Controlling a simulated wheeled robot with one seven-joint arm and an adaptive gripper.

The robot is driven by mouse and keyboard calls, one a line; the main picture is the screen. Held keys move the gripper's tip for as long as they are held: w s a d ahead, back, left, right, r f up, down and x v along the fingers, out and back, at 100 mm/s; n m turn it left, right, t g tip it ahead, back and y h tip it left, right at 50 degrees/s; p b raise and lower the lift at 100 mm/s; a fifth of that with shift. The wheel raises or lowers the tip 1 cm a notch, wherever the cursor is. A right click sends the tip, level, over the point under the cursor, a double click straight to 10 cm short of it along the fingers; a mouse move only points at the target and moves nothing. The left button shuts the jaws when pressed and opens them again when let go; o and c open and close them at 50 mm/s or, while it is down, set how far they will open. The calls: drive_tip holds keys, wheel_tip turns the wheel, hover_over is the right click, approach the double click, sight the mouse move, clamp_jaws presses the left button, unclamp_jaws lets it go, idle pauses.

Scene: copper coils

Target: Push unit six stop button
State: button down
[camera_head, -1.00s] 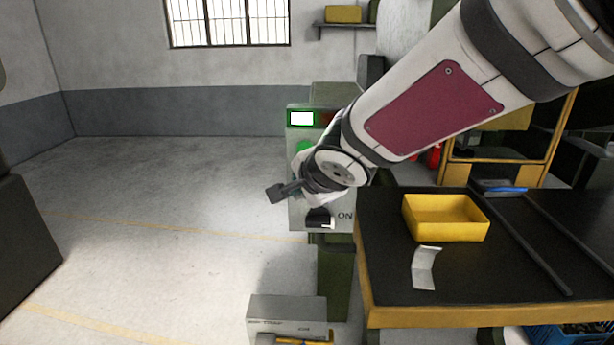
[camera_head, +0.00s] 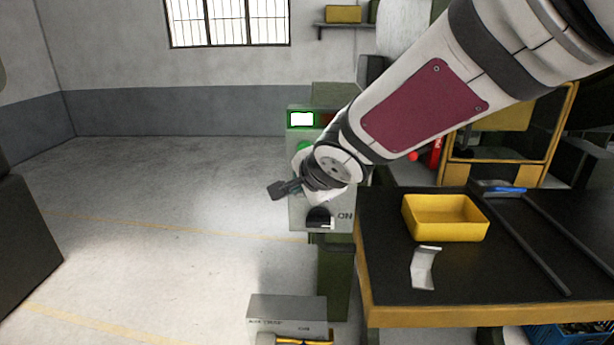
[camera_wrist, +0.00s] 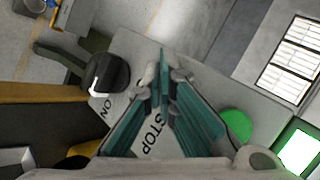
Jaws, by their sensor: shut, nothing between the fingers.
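A grey control box (camera_head: 341,218) stands left of the workbench, with a lit green-framed display (camera_head: 301,119), a partly covered green button (camera_head: 304,147) and a black knob (camera_head: 320,217). In the wrist view, the box face shows the word STOP (camera_wrist: 152,136), the green button (camera_wrist: 236,125) and the black knob (camera_wrist: 107,73) marked ON. My gripper (camera_wrist: 162,68) has teal fingers shut and empty in front of the face, between knob and green button. No stop button is clearly visible; my fingers and wrist cover part of the face. I cannot tell whether the fingertips touch it.
A black-topped workbench (camera_head: 390,285) is on the right, holding a yellow tray (camera_head: 445,218) and a bent metal piece (camera_head: 424,268). A grey box (camera_head: 287,310) is low in front of the control box. Open floor (camera_head: 170,200) lies to the left.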

drive_tip(key=shift+w, duration=0.5)
idle(0.8)
drive_tip(key=shift+s, duration=0.1)
drive_tip(key=shift+s+b, duration=0.4)
drive_tip(key=shift+s, duration=0.4)
drive_tip(key=shift+s+a+b, duration=0.1)
drive_tip(key=shift+s+b, duration=1.25)
drive_tip(key=shift+s, duration=1.15)
